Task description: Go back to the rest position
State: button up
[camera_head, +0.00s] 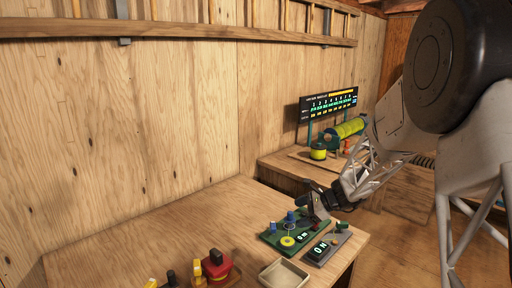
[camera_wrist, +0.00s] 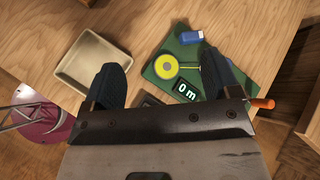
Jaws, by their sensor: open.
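My gripper (camera_head: 312,212) is over the right end of the near workbench (camera_head: 170,232), just above the green board. In the wrist view its two dark fingers are spread wide with nothing between them (camera_wrist: 162,60). Below lies the green board (camera_wrist: 222,62) with a yellow disc (camera_wrist: 167,67), a blue block (camera_wrist: 192,37) and a display reading "0 m" (camera_wrist: 187,90). The board also shows in the head view (camera_head: 270,238). My gripper body hides part of the bench in the wrist view.
A beige tray (camera_head: 284,274) sits in front of the board. A grey device with a display (camera_head: 325,246) is beside it. Red and yellow items (camera_head: 215,264) stand at the front left. A second bench behind holds a scoreboard (camera_head: 329,104) and a yellow-green roll (camera_head: 350,127). The bench's left is clear.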

jog(key=s+a+r+n+g+h, duration=0.2)
jog(key=s+r+n, duration=0.4)
jog(key=s, duration=0.5)
jog(key=s+d+r+n+h, duration=0.1)
jog(key=s+r+n+h, duration=0.1)
jog(key=s, duration=0.9)
jog(key=s+d+r+n+h, duration=0.2)
jog(key=s+n, duration=0.3)
jog(key=s, duration=0.6)
jog(key=s+d+r+n+t+h, duration=0.1)
jog(key=s+r+n+h, duration=0.2)
jog(key=s, duration=0.9)
jog(key=shift+d+n+h, duration=0.3)
jog(key=shift+n+h, duration=0.2)
jog(key=shift+h, duration=0.2)
